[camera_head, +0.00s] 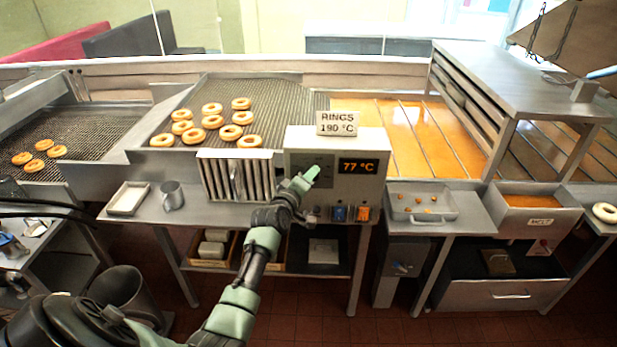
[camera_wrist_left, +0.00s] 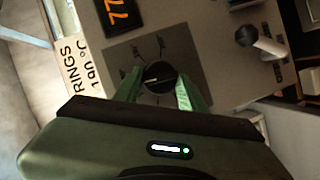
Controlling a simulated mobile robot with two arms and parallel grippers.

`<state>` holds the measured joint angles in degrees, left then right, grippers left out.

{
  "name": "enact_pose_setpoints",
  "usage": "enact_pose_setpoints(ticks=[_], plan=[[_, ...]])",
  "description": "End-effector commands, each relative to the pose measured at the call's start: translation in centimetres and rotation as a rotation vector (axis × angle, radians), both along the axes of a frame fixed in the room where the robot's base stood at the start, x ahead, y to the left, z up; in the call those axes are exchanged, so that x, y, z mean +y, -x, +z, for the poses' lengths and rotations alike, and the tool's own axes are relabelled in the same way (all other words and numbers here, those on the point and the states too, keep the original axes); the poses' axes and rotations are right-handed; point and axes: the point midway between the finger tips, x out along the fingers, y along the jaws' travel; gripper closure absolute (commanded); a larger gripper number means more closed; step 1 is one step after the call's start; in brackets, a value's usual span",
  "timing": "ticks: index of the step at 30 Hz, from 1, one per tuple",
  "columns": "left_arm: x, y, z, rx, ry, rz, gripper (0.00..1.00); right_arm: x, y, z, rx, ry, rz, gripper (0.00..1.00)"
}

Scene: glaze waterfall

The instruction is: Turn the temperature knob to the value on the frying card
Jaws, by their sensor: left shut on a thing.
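The frying card (camera_head: 338,123) stands on top of the control box (camera_head: 345,143) and reads "RINGS 190 °C"; it also shows rotated in the left wrist view (camera_wrist_left: 84,68). My right gripper is not in view.
A lever with a round pale end (camera_wrist_left: 264,44) sticks out of the panel near the knob. Blue and orange switches (camera_head: 350,213) are below the display. Several rings lie on the mesh rack (camera_head: 270,100) behind; the oil fryer (camera_head: 405,120) is at the right.

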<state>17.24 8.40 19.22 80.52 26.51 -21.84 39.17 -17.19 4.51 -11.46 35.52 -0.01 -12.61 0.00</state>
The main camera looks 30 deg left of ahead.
Motion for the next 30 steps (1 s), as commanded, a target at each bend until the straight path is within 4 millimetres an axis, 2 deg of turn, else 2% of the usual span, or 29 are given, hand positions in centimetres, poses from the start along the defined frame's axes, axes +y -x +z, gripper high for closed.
enact_pose_setpoints(ticks=[30], plan=[[-0.7,-0.31,0.15,0.482,-0.774,-0.003,1.0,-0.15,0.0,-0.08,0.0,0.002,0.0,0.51]])
